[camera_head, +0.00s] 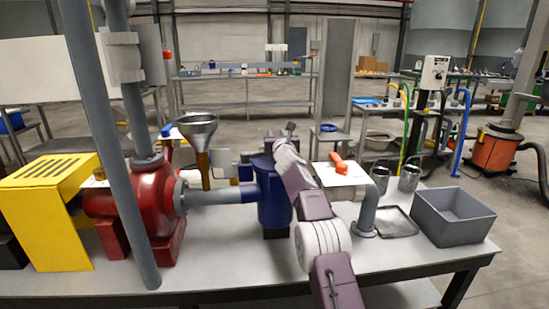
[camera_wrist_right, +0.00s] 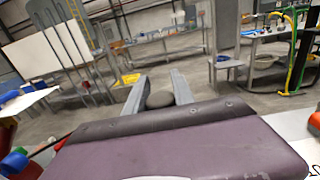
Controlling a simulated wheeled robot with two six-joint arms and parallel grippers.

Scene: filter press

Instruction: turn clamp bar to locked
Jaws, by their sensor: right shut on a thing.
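The blue filter vessel (camera_head: 272,195) stands upright on the table in the middle of the head view. My right gripper (camera_head: 284,138) is above its top, and my right arm covers much of the lid. In the right wrist view, the two grey fingers of my right gripper (camera_wrist_right: 158,86) are on either side of a dark rounded knob (camera_wrist_right: 160,99), shut on it. The knob appears to be an end of the clamp bar; the rest of the bar is hidden by the wrist and arm. How far the bar is turned cannot be told. My left gripper is not in view.
A red pump (camera_head: 155,205) with a steel funnel (camera_head: 197,130) beside it and a yellow slotted stand (camera_head: 45,190) are at left. Right are a white panel with an orange handle (camera_head: 339,164), grey pipe (camera_head: 367,210), metal cups (camera_head: 409,178) and a grey bin (camera_head: 453,222).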

